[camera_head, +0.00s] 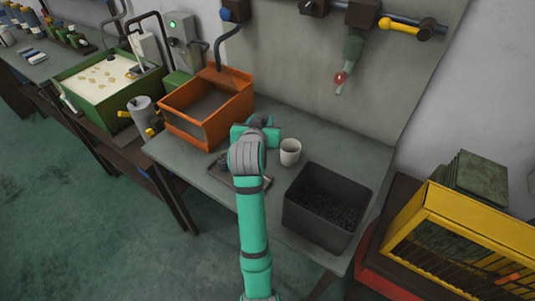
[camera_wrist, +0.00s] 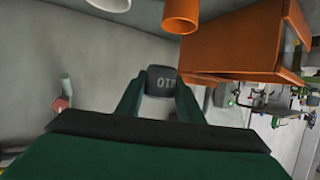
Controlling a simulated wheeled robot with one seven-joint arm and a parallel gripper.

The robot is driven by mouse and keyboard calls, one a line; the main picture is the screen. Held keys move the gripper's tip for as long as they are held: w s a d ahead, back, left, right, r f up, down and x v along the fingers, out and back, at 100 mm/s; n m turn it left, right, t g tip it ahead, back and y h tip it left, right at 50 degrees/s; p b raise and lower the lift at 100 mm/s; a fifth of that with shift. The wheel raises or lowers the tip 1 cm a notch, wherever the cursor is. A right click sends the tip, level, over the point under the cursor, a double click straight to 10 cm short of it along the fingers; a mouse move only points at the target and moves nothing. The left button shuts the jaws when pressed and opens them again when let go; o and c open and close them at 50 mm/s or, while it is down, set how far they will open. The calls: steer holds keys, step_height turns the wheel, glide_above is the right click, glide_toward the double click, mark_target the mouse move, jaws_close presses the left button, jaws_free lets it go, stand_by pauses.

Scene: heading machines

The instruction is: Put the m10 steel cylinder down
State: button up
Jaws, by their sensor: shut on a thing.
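The m10 steel cylinder (camera_wrist: 161,80) shows in the wrist view as a dark grey piece with pale lettering that reads upside down. My gripper (camera_wrist: 159,92) is shut on it, with one green finger on each side. In the head view my gripper (camera_head: 257,134) is over the grey workbench (camera_head: 300,125), between the orange box and the pale cup. There my own arm and hand hide the cylinder. I cannot tell whether the cylinder touches anything below it.
An orange box (camera_head: 207,103) stands left, a pale cup (camera_head: 290,152) right. A dark bin (camera_head: 328,205) of small parts is at the front right. A flat dark tray (camera_head: 225,176) lies partly under my arm. An orange cylinder (camera_wrist: 181,14) shows beside the cup in the wrist view.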

step_height(320, 180, down, 17)
steer(key=shift+w+r, duration=0.1)
stand_by(0.4)
steer(key=shift+a, duration=0.15)
steer(key=o, duration=1.3)
steer(key=shift+c, duration=0.2)
